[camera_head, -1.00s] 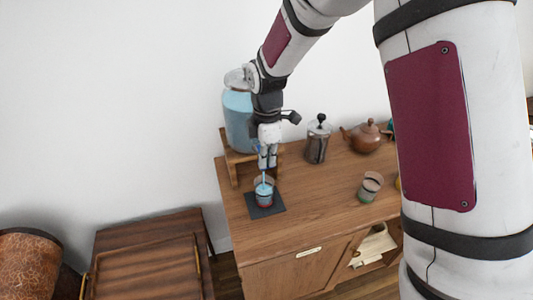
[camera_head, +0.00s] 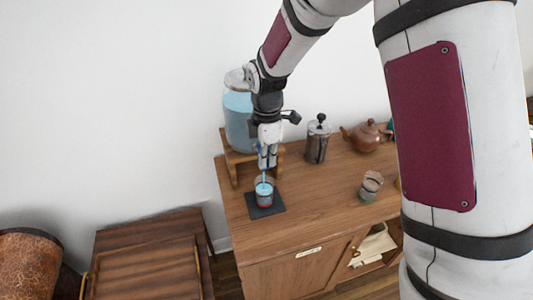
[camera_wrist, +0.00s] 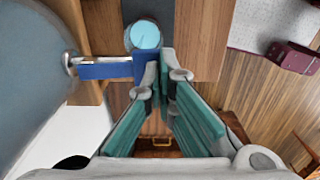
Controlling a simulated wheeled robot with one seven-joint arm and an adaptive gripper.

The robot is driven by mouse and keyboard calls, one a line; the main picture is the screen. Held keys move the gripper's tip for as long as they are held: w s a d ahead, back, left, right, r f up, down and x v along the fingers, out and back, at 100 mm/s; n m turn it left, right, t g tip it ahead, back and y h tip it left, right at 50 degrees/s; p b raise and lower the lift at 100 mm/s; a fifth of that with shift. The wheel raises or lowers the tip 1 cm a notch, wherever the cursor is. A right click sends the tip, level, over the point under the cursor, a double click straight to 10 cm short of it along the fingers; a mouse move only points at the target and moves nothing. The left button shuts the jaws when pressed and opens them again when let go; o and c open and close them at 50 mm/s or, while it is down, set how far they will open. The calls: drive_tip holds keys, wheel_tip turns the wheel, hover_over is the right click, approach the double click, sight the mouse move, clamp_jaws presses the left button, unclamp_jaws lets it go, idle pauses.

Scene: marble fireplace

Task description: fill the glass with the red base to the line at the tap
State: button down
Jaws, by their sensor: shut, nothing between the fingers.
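The glass with the red base (camera_head: 265,199) stands upright on a dark mat on the cabinet top and holds blue liquid. A thin blue stream falls into it. In the wrist view I look down on the glass's round blue liquid surface (camera_wrist: 145,35). The tap's blue lever (camera_wrist: 105,70) reaches from a metal spout at the dispenser to my fingertips and appears to touch them. My gripper (camera_head: 267,163) is shut with nothing held, above the glass; its green-padded fingers show in the wrist view (camera_wrist: 162,72). I cannot make out the fill line.
The blue water dispenser (camera_head: 237,122) stands on a wooden stand (camera_head: 233,171) behind the glass. A French press (camera_head: 317,143), a brown teapot (camera_head: 367,136) and another glass (camera_head: 371,186) stand to the right. The cabinet top between the mat (camera_head: 281,208) and that glass is clear.

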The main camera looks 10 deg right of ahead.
drive_tip(key=shift+r, duration=0.8)
drive_tip(key=shift+r+p, duration=0.3)
drive_tip(key=shift+r, duration=0.05)
wheel_tip(320, 180, up, 13)
drive_tip(key=shift+r+b, duration=0.2)
drive_tip(key=shift+b, duration=0.15)
idle(1.3)
